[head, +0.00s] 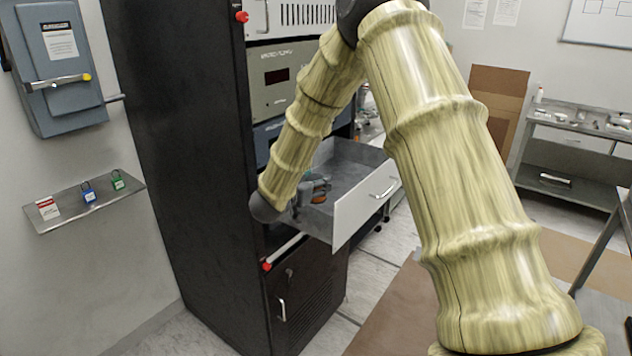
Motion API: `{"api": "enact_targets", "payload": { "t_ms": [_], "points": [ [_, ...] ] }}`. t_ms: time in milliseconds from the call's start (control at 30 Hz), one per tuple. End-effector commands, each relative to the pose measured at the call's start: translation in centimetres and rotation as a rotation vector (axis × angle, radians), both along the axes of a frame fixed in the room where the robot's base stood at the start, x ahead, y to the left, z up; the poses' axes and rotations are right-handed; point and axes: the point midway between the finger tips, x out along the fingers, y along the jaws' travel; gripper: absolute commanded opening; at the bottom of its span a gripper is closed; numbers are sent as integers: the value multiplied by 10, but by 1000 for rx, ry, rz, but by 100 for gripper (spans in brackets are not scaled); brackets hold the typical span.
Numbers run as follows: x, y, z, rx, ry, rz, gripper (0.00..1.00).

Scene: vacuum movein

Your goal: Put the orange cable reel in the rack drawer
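The rack drawer (352,218) is pulled out from the black rack, with its light front panel and handle facing right. My arm reaches down across the rack, and my gripper (314,190) is inside the drawer, near its left end by the rack. The gripper is small and partly hidden by the drawer's side wall, so its fingers cannot be made out. A small orange-brown patch (319,198) shows at the gripper, low in the drawer. It may be the orange cable reel, but I cannot tell whether it is held or resting on the drawer floor.
The black rack (185,150) stands left of the drawer, with a closed lower door (308,305). A wall shelf (85,200) holds a blue and a green padlock. A metal workbench (575,125) stands at the back right. The drawer's right part looks empty.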

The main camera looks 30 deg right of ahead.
Motion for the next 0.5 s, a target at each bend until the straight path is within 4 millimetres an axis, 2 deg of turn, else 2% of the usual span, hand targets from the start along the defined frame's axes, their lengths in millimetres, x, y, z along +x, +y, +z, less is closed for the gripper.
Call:
{"api": "enact_targets", "payload": {
  "t_ms": [500],
  "points": [
    [0, 0, -11, 0, -1, 0, 25]
  ]
}}
